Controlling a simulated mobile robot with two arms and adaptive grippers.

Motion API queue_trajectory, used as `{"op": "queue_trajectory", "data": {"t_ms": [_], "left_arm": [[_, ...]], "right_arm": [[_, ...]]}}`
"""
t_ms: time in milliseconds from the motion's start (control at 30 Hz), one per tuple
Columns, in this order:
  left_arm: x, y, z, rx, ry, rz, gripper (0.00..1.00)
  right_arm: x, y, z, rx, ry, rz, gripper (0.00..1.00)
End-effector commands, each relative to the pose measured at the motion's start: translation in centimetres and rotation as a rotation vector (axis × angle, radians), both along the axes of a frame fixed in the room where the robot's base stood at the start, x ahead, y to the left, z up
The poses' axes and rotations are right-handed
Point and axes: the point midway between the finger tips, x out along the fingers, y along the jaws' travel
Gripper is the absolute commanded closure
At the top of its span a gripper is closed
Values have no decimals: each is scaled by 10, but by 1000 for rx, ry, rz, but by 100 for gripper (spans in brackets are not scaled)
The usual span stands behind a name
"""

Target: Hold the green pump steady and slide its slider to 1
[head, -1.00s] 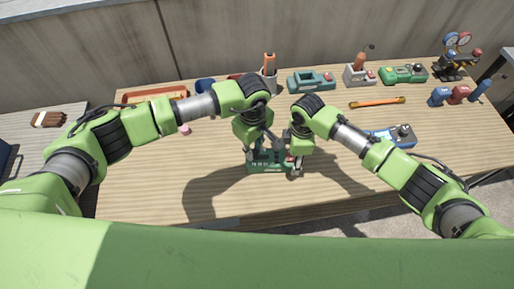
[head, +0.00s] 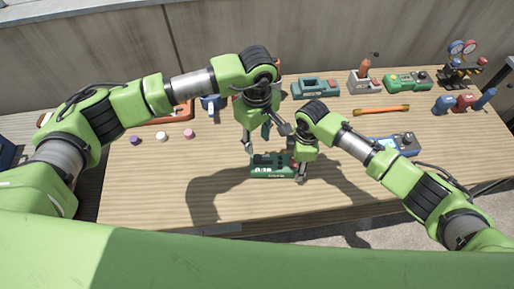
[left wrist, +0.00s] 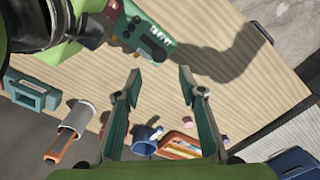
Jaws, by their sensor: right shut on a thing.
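The green pump (head: 270,172) stands on the table near its front middle; it also shows at the top of the left wrist view (left wrist: 150,40). My right gripper (head: 298,163) is shut on the pump's right end. My left gripper (head: 266,138) is above and behind the pump, apart from it. In the left wrist view its two fingers (left wrist: 160,72) are spread wide with nothing between them. The slider is too small to tell, so I cannot read its setting.
Purple, white and pink (head: 188,133) small pieces lie left of the pump, before an orange tray (head: 180,112) and a blue mug (head: 212,103). A blue device (head: 405,146) and an orange stick (head: 382,110) lie to the right. The table's front left is clear.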

Motion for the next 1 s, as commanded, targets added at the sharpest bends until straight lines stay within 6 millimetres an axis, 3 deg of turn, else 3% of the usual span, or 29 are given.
{"op": "queue_trajectory", "data": {"t_ms": [100,233,667,700,733,767,1000], "left_arm": [[1,0,20,0,-3,-1,63],[0,0,31,0,0,0,63],[0,0,35,1,1,0,63],[0,0,35,1,1,0,63],[0,0,35,1,1,0,63],[0,0,35,1,1,0,63],[0,0,35,1,1,0,63]], "right_arm": [[0,0,0,0,0,1,92],[0,1,0,1,0,1,92],[-1,1,0,1,1,2,92],[-1,1,0,1,1,2,44],[-1,1,0,1,1,2,36],[-1,1,0,1,1,2,32],[0,1,0,1,1,1,32]]}}
